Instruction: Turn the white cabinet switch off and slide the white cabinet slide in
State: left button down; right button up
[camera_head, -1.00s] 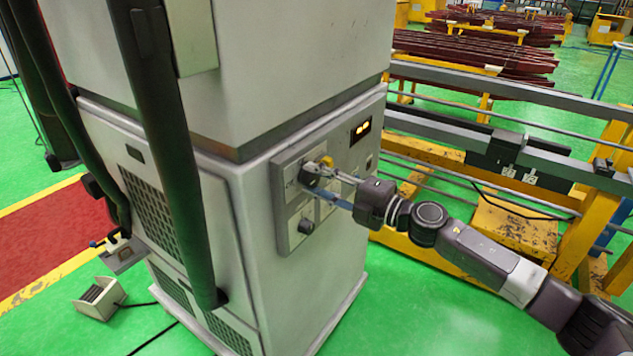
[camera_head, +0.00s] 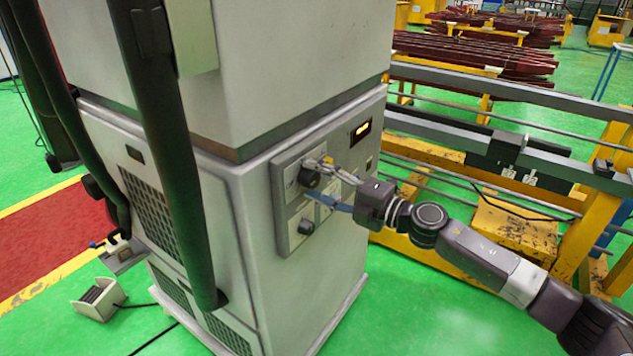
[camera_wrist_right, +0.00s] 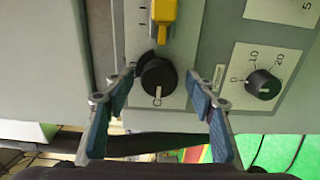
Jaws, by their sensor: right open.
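The white cabinet (camera_head: 310,265) stands in the middle of the head view, with a grey control panel on its right-hand face. A round black switch knob (camera_head: 309,178) sits on the upper panel; it also shows in the right wrist view (camera_wrist_right: 158,80). A yellow slide handle (camera_wrist_right: 162,18) is on the panel beside this knob; part of it shows in the head view (camera_head: 328,161). My right gripper (camera_wrist_right: 160,85) is open, its fingertips on either side of the black knob with gaps visible. My left gripper is not in view.
A lower black knob (camera_head: 306,226) with a numbered dial is on the same panel. A lit display (camera_head: 361,131) is above and right. Yellow and grey rails (camera_head: 490,110) stand behind my right arm. Green floor is clear in front of the cabinet.

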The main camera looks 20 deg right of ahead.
jog(key=shift+d, duration=0.1)
jog(key=v, duration=1.2)
dwell(0.4)
